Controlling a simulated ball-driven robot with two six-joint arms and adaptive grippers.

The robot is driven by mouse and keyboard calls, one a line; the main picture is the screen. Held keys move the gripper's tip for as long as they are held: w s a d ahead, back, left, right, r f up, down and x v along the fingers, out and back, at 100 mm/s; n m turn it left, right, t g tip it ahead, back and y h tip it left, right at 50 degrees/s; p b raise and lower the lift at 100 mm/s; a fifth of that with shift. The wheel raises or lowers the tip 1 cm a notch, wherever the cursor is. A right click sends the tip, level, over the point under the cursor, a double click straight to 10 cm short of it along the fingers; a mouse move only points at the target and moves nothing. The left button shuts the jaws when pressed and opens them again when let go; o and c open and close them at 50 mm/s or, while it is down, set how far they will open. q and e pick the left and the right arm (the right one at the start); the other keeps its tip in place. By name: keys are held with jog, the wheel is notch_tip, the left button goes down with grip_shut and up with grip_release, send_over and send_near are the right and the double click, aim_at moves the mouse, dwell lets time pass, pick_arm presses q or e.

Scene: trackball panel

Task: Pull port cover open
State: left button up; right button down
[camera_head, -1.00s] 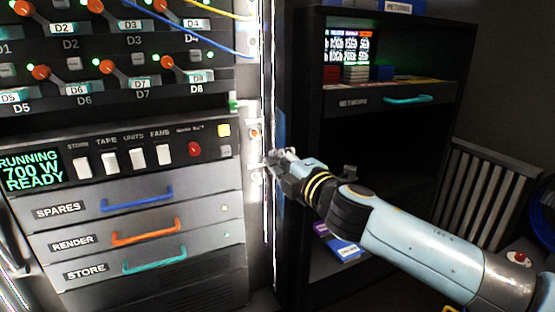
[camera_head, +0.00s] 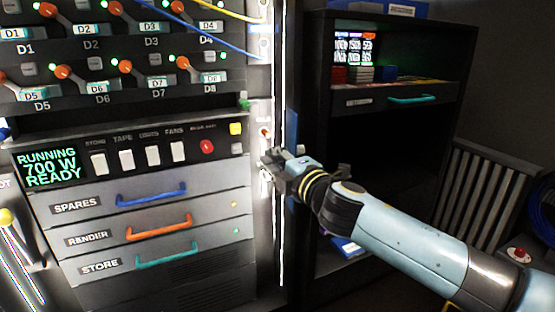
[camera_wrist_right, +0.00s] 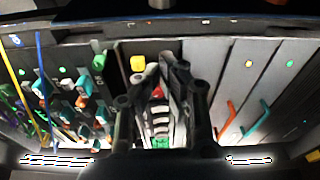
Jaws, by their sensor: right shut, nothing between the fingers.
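My right gripper (camera_head: 270,160) is in front of the narrow pale strip (camera_head: 262,105) at the right edge of the rack. Its fingers are together with nothing seen between them. In the right wrist view the gripper (camera_wrist_right: 170,62) points at the rack front, and its fingers hide part of the panel behind. I cannot make out the port cover for certain; small fittings (camera_head: 265,131) on the strip show just above the fingers. I cannot tell whether the fingertips touch the strip. My left gripper is not in view.
The rack has drawers with blue (camera_head: 152,195), orange (camera_head: 160,228) and teal (camera_head: 168,256) handles, below white switches (camera_head: 152,156) and several orange-knobbed levers. A dark shelf unit (camera_head: 385,145) stands to the right, behind my right arm. A slatted radiator (camera_head: 490,185) is farther right.

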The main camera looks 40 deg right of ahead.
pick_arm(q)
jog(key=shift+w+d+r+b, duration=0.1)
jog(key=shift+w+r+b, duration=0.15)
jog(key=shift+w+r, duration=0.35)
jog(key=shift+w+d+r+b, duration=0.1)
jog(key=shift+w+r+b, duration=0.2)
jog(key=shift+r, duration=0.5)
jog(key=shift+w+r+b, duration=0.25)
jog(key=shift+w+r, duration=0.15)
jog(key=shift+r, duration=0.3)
pick_arm(e)
jog(key=s, duration=0.9)
jog(key=shift+s+a, duration=0.4)
jog(key=shift+a, duration=0.05)
jog(key=shift+f, duration=0.15)
